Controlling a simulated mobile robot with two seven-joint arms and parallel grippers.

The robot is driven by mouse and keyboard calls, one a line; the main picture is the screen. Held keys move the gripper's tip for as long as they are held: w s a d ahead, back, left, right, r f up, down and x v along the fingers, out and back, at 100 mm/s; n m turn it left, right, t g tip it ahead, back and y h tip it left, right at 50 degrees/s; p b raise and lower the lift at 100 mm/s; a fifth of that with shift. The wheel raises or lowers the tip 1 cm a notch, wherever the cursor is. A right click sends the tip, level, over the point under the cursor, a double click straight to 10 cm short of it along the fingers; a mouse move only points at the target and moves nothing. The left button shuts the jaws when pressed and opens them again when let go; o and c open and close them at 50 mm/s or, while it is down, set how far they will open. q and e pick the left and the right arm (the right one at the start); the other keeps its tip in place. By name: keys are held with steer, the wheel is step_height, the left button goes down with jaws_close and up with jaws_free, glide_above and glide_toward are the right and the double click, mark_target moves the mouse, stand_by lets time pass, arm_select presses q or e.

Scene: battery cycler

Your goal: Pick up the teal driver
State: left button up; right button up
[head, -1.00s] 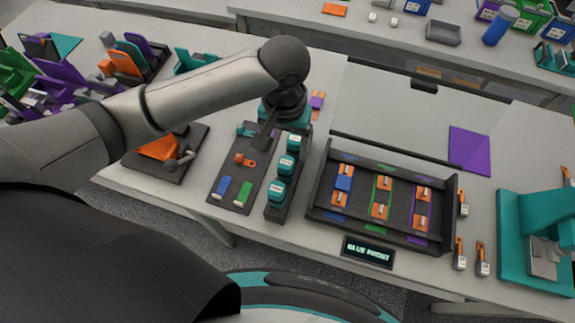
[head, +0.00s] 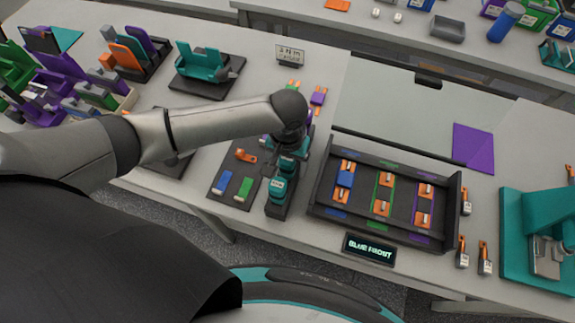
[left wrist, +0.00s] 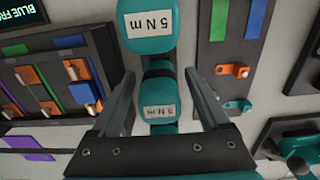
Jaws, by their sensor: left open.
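Teal drivers stand in a dark rack (head: 276,213). The front one (head: 277,188) shows clearly and the middle one (head: 287,166) partly, while my left arm hides the far end of the rack. My left gripper (head: 283,150) is over the rack, pointing down. In the left wrist view, my open left gripper (left wrist: 162,88) has one finger on each side of a teal driver (left wrist: 158,82) with a small white label. A second teal driver (left wrist: 148,42), labelled 5 N m, stands beyond the fingertips. My right gripper is not in view.
A dark mat with blue, green (head: 245,187) and orange pieces lies left of the rack. A dark tray (head: 327,193) with orange and blue cells stands close on its right. A sign (head: 369,250) reading BLUE FRONT is in front of the tray.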

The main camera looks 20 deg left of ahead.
arm_select(q)
steer(key=shift+c, duration=0.2)
jaws_close()
stand_by(0.4)
